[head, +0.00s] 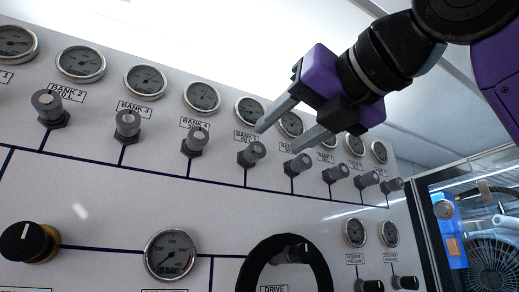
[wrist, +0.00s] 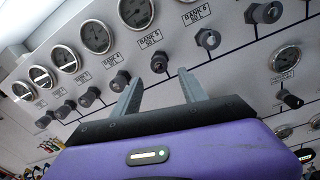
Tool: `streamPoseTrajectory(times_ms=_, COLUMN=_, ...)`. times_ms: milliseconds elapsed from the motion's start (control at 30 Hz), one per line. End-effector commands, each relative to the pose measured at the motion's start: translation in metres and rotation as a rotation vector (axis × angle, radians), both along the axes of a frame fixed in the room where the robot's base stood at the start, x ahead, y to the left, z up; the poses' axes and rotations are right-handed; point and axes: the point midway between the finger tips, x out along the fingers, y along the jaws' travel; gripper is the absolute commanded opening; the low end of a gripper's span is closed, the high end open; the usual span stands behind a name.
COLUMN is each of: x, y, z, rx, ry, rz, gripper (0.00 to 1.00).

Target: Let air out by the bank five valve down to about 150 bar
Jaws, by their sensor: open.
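The bank five valve (head: 251,153) is a grey knob on the white panel, under its label in the head view. Its round gauge (head: 250,110) is above, partly behind a finger; its reading is too small to tell. My purple gripper (head: 278,139) is open and empty, its two grey fingers pointing at the panel near this valve. In the wrist view, the fingertips (wrist: 158,76) stand either side of a knob that looks like the bank five valve (wrist: 160,62). The fingers seem apart from it; the exact gap cannot be told.
Neighbouring valves sit close by: bank four (head: 194,141) on the left and another (head: 297,164) on the right. Lower on the panel are a black knob (head: 28,243), a gauge (head: 171,254) and a large black ring (head: 248,270). A fan (head: 492,262) shows at the right.

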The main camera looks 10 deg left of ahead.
Motion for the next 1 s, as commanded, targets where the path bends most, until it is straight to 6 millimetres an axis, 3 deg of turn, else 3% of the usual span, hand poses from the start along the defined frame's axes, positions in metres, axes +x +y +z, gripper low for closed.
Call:
streamPoseTrajectory(times_ms=233, x=0.008, y=0.007, z=0.002, rx=-0.056, ry=-0.042, rz=0.003, gripper=0.51)
streamPoseTrajectory(times_ms=700, x=0.058, y=0.044, z=0.002, rx=-0.053, ry=-0.04, rz=0.001, gripper=0.51)
streamPoseTrajectory(times_ms=1000, x=0.063, y=0.047, z=0.0, rx=-0.053, ry=-0.041, rz=0.0, gripper=0.51)
